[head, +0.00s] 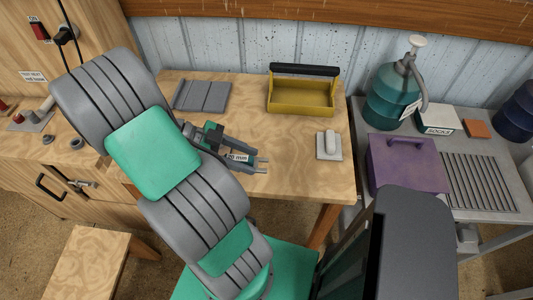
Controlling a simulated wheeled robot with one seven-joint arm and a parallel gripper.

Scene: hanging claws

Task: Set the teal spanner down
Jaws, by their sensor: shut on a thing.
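My gripper (262,164) is over the wooden workbench, right of my arm, with its two grey fingertips pointing right. It is shut on the teal spanner (232,149), of which only a small teal part shows by the jaws, near a white label ending in "20 mm". My arm and gripper hide most of the spanner, so its full outline and its tilt cannot be made out. I cannot tell whether it touches the bench top.
The wooden workbench (310,182) is bare at its front right. A metal table at right holds a purple box (405,165) and a teal sprayer (390,100).

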